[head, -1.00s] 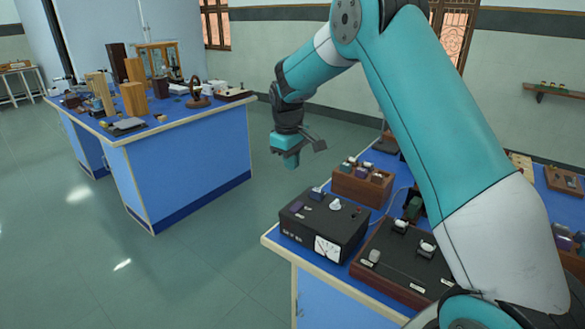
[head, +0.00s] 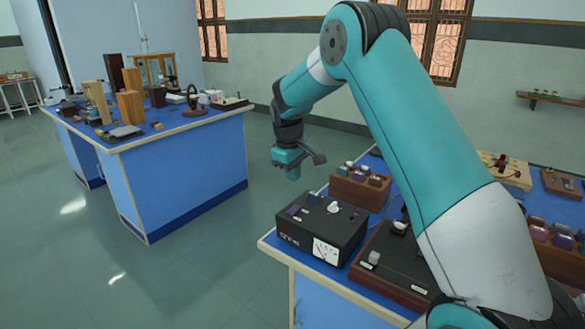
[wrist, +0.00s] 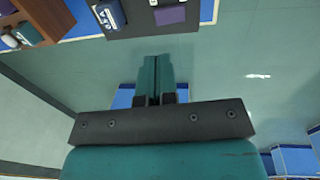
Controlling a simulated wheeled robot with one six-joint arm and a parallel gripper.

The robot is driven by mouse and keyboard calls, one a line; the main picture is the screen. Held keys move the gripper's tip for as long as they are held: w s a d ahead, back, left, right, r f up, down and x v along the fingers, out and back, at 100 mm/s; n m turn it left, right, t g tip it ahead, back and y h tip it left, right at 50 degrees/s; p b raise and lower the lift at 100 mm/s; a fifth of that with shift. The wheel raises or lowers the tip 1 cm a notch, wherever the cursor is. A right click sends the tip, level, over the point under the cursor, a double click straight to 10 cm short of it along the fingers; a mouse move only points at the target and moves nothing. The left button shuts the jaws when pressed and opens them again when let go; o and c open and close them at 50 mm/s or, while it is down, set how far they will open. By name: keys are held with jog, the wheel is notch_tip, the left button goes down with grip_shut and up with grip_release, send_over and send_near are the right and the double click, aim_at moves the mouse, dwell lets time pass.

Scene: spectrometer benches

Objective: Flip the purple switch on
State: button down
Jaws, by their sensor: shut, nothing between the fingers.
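A black meter box (head: 345,236) stands at the near left corner of the blue bench on the right. A flat purple rectangle (head: 293,209) is on its top left; it also shows in the wrist view (wrist: 170,15). A blue switch-like part (head: 313,197) sits beside it, also at the top of the wrist view (wrist: 110,14). I cannot tell which way either is set. My gripper (head: 293,174) points down in the air, above and behind the box in the head view. Its teal fingers (wrist: 157,68) are together, empty and apart from the box.
A wooden box of coloured parts (head: 360,187) stands behind the meter box. A dark wooden-edged panel (head: 395,262) is to its right, partly behind my arm. Another blue bench (head: 185,175) with several wooden pieces is at the left. Open floor lies between the benches.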

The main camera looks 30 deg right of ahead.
aim_at(295, 206)
jog(key=f, duration=0.3)
jog(key=f+p, duration=0.1)
jog(key=f, duration=0.2)
jog(key=d+f, duration=0.1)
jog(key=f, duration=0.2)
jog(key=shift+w+d+f+p, duration=0.1)
jog(key=shift+w+f+p, duration=0.15)
jog(key=shift+p, duration=0.15)
